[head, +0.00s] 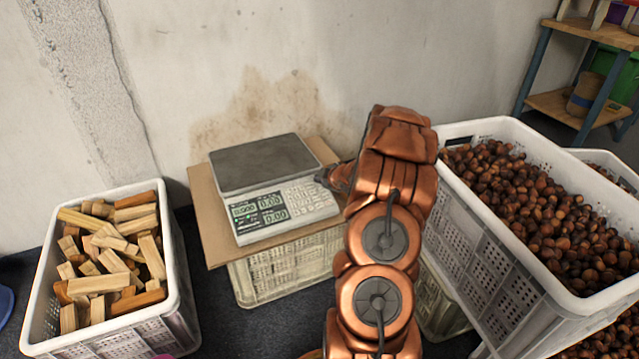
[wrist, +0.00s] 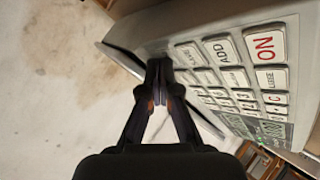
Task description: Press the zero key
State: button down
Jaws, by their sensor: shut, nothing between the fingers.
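The grey scale (head: 285,208) sits on a cardboard sheet, with a dark weighing plate (head: 263,163) behind its sloped front panel. Its display (head: 258,208) is lit with green figures that look like zeros. The keypad (head: 304,194) is at the panel's right side. In the wrist view the keys (wrist: 232,77) show at a slant; ADD and ON are readable, but I cannot make out which is the zero key. My gripper (wrist: 158,70) is shut and empty, its tips close beside the keypad's edge. In the head view my gripper (head: 329,178) is by the keypad's right end; contact cannot be told.
The cardboard (head: 213,232) lies on an upturned-looking pale crate (head: 270,277). A white crate of wood pieces (head: 176,285) stands at left. A large white crate of chestnuts (head: 470,235) stands close on my arm's right. A wall (head: 220,60) is behind; a shelf (head: 560,103) stands far right.

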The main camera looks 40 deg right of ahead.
jog(key=shift+r, duration=0.15)
jog(key=shift+s+a+r+p, duration=0.1)
jog(key=shift+s+r+p, duration=0.1)
jog(key=shift+r+p, duration=0.4)
jog(key=shift+s+a+r+p, duration=0.1)
jog(key=shift+s+r+p, duration=0.15)
jog(key=shift+r+p, duration=0.45)
jog(key=shift+s+a+r+p, duration=0.1)
jog(key=shift+s+r+p, duration=0.15)
jog(key=shift+r+p, duration=0.45)
jog(key=shift+s+a+r+p, duration=0.1)
jog(key=shift+s+r+p, duration=0.25)
jog(key=shift+r, duration=0.6)
jog(key=shift+w, duration=0.1)
